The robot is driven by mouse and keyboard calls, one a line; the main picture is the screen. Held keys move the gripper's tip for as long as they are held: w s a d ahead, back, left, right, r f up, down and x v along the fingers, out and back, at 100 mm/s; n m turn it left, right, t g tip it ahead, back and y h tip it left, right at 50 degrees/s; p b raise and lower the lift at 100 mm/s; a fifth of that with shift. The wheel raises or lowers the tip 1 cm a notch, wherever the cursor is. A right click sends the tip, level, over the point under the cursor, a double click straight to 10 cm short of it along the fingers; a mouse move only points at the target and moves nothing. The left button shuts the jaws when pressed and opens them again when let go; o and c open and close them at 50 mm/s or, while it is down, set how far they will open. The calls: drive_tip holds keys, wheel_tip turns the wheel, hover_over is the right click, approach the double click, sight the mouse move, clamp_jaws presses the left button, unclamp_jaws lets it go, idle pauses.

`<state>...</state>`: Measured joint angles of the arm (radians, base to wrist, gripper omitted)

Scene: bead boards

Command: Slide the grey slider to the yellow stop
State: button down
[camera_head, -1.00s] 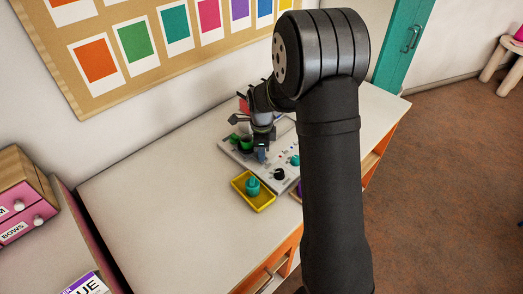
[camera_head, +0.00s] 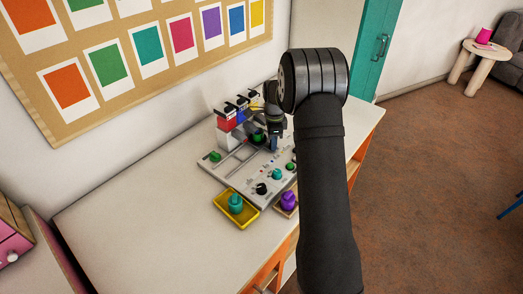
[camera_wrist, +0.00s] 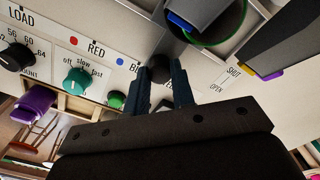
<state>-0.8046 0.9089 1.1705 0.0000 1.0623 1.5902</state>
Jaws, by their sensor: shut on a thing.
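My gripper (camera_wrist: 172,92) is over the board and shut on a dark grey round knob (camera_wrist: 160,66), which looks like the slider's handle. In the wrist view the knob sits beside a printed row with a red dot and the word RED (camera_wrist: 96,49), then a blue dot and a partly covered label. The yellow stop is not visible; my fingers cover that end of the row. In the head view my gripper (camera_head: 274,144) is at the right part of the grey board (camera_head: 235,180), and the knob is hidden there.
A black LOAD dial (camera_wrist: 15,57) and a teal dial (camera_wrist: 77,81) stand near the row. Red and blue dispensers (camera_head: 227,122) stand behind. The table's left is clear.

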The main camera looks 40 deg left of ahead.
drive_tip(key=shift+w, duration=2.25)
drive_tip(key=shift+r, duration=0.1)
drive_tip(key=c, duration=1.2)
unclamp_jaws()
drive_tip(key=shift+w, duration=0.15)
drive_tip(key=shift+r, duration=0.1)
wheel_tip(320, 180, up, 17)
